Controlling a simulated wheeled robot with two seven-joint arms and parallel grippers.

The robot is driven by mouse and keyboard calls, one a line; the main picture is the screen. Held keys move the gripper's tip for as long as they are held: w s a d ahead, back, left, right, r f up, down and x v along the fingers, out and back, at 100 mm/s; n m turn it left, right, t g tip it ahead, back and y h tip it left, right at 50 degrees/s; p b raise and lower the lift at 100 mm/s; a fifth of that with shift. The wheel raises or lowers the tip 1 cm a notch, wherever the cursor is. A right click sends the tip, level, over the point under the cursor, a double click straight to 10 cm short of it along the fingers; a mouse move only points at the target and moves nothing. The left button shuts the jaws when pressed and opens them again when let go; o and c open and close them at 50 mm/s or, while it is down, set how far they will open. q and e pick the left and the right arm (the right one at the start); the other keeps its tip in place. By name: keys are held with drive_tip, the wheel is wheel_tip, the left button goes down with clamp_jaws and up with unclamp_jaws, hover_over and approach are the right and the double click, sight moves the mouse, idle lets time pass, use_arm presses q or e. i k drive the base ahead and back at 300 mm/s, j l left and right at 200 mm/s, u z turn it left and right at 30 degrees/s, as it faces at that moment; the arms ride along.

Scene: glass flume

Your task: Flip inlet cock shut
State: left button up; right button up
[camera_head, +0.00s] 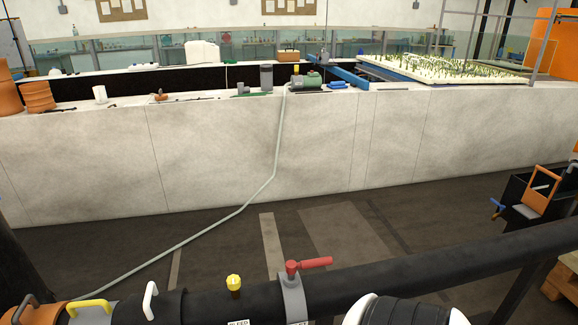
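A red lever cock (308,265) sits on top of a thick black pipe (400,272) in the foreground, on a grey collar (292,298). Its lever points right, roughly along the pipe. Left of it a yellow knob (234,282) stands up from the pipe. A small label below the knob and another below the collar are cut off by the bottom edge, so I cannot confirm which fitting is the inlet cock. Neither of my grippers is in view.
A pale hose (240,207) runs from the long white wall (230,150) to the floor. A black tank (520,190) with a blue-handled valve (497,206) stands at right.

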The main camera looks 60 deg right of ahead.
sight(291, 266)
drive_tip(key=z, duration=2.05)
